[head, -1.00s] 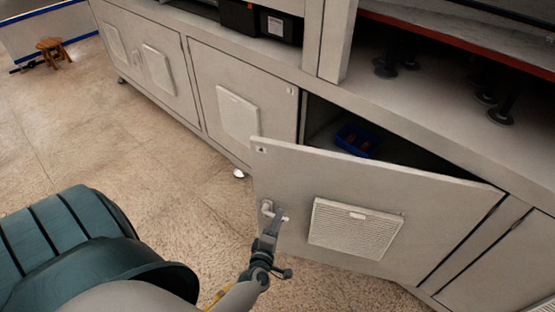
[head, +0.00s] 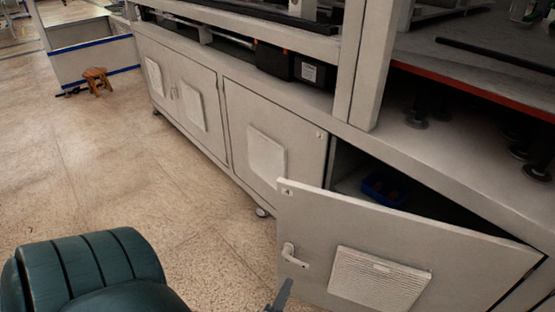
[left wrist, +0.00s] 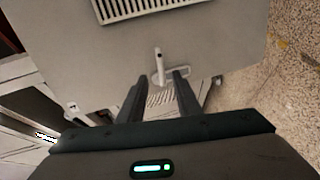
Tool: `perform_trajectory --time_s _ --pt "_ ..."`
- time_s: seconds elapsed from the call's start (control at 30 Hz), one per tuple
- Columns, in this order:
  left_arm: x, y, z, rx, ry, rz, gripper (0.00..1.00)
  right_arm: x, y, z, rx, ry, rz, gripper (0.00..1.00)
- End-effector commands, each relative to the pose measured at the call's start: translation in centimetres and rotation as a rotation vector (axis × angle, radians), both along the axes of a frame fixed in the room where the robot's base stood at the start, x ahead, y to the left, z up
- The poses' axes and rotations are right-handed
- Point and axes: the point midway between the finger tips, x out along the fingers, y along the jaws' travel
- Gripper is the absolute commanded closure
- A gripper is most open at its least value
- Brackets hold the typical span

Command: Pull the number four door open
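The number four door (head: 312,220) is a pale grey cabinet door with a small "4" label and a vented panel. It stands partly open, swung out from the cabinet with its free edge at the left. Its lever handle (head: 293,256) is near that edge; the handle also shows in the left wrist view (left wrist: 158,66). My left gripper (left wrist: 157,82) is open, its two dark fingers apart and the handle just beyond the tips. My right gripper is not in view.
A blue bin (head: 384,189) sits inside the open cabinet. The closed neighbouring door (head: 268,150) stands left of the opening. A wooden stool (head: 96,80) is far left. Open tiled floor (head: 130,190) lies in front of the cabinets.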

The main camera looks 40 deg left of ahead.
Motion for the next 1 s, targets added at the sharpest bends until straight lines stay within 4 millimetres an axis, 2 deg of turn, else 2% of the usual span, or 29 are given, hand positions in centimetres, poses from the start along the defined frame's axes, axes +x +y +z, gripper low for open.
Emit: perform_trajectory --time_s 0.1,0.33,0.77,0.8,0.9,0.93,1.0 --pt "-2.2 -0.9 0.3 -0.001 0.003 -0.001 0.69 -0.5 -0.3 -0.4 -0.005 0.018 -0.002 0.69" --pt "-4.8 -2.0 0.9 -0.002 0.001 -0.002 0.69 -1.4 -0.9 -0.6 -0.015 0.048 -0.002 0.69" --pt "-5.5 -2.3 1.2 -0.001 0.001 -0.001 0.69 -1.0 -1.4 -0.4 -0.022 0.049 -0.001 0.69" --pt "-5.5 -2.3 1.2 -0.001 0.001 -0.001 0.71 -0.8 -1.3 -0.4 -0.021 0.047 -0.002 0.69" --pt "-5.4 -2.5 1.0 0.005 0.007 -0.01 0.95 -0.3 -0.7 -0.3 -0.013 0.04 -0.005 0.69" --pt "-5.3 -2.7 0.8 0.011 0.013 -0.019 1.0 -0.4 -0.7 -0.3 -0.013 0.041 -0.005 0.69" --pt "-5.0 -3.4 0.1 0.035 0.038 -0.056 1.0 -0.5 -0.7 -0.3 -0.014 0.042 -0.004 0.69"
